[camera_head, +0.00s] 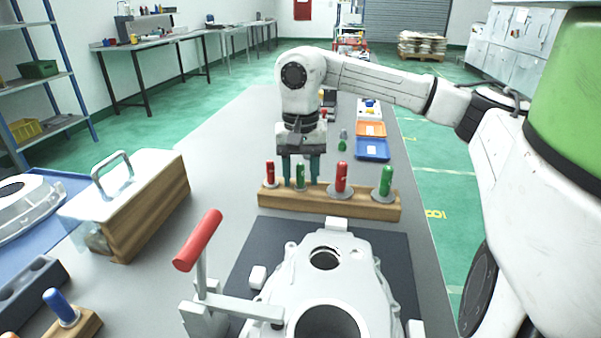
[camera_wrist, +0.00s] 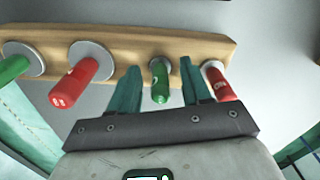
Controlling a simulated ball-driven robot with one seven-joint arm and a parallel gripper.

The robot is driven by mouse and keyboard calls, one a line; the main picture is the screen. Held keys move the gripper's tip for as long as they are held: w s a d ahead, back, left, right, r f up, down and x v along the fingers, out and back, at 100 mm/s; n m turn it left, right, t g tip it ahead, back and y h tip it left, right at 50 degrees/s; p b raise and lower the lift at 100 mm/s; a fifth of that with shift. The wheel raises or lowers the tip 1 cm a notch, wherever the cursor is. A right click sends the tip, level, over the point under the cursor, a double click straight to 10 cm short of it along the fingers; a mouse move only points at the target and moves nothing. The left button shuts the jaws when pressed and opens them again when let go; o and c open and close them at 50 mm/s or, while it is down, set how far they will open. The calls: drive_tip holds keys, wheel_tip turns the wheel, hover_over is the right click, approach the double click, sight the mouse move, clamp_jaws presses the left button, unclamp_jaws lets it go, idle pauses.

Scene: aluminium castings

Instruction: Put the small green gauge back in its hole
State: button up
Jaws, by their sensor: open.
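The small green gauge (camera_head: 300,172) stands upright in the wooden block (camera_head: 330,204), second from the left in the head view. It also shows in the wrist view (camera_wrist: 160,86), its flange against the block. My gripper (camera_head: 300,179) points down at the block, with one teal finger on each side of the small green gauge. In the wrist view my gripper (camera_wrist: 158,66) is open, with gaps visible between the gauge and both fingers. The hole under the gauge is hidden.
In the same block stand a small red gauge (camera_head: 270,172), a large red gauge (camera_head: 341,177) and a large green gauge (camera_head: 386,180). A white casting (camera_head: 350,270) and a red-handled clamp (camera_head: 198,241) are in front. Orange (camera_head: 371,129) and blue (camera_head: 373,150) trays lie behind.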

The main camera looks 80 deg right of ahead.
wheel_tip(320, 180, up, 11)
drive_tip(key=shift+f+p, duration=0.1)
drive_tip(key=shift+p, duration=0.55)
idle(0.5)
